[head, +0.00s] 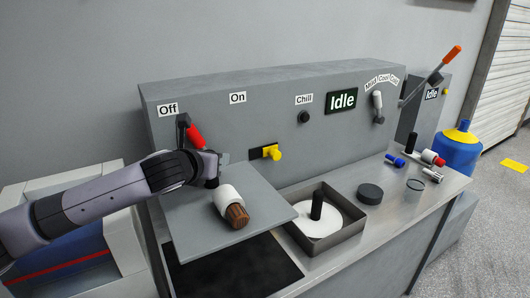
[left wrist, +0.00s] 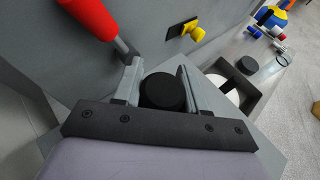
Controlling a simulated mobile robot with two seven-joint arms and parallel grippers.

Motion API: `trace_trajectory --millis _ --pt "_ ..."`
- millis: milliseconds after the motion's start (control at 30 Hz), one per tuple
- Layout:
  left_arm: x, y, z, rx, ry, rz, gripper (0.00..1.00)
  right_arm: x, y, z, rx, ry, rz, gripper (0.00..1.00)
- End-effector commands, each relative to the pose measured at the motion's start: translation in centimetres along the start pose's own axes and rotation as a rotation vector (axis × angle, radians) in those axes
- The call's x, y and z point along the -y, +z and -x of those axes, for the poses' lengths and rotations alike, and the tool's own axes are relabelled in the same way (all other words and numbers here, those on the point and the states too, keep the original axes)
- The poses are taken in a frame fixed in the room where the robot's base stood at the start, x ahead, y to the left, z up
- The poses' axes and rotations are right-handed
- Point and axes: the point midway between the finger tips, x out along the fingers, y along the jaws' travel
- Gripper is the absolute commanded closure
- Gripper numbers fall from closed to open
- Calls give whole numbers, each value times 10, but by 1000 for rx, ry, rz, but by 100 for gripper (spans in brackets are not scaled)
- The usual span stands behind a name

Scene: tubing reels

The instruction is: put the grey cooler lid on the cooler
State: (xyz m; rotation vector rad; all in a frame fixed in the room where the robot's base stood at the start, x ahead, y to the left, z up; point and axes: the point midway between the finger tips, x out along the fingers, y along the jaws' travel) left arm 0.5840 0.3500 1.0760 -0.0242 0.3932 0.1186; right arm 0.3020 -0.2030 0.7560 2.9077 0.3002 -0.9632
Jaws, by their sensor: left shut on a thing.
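The grey cooler lid (head: 262,222) is a flat square plate. It shows in the head view above a dark rectangular opening (head: 235,272) in the counter, which looks like the cooler. The lid hangs over the back of the opening, whose front part is uncovered. My left gripper (head: 214,180) is at the lid's back left. In the left wrist view its fingers are on both sides of a round black knob (left wrist: 163,92), which looks like the lid's handle. My right gripper is in neither view.
A white roll with a brown end (head: 230,205) shows over the lid. A square tray (head: 345,235) with a white disc and black post stands to the right. A red-handled lever (head: 194,136) and yellow valve (head: 270,153) stick out of the panel behind.

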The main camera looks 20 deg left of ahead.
Motion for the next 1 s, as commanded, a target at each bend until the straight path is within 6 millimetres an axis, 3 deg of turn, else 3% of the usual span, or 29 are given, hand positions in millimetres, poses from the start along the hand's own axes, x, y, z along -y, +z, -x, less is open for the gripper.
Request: trace_trajectory --millis 133,267,467,800,1000 --pt "0 2 1 3 -1 0 100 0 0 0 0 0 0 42" --pt "8 -7 3 0 -15 -4 100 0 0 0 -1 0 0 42" --pt "40 -45 15 -5 -67 -23 100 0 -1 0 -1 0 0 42" --pt "99 -116 68 -3 -142 -49 100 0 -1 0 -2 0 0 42" --pt "114 -138 104 0 -137 -49 100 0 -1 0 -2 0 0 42"
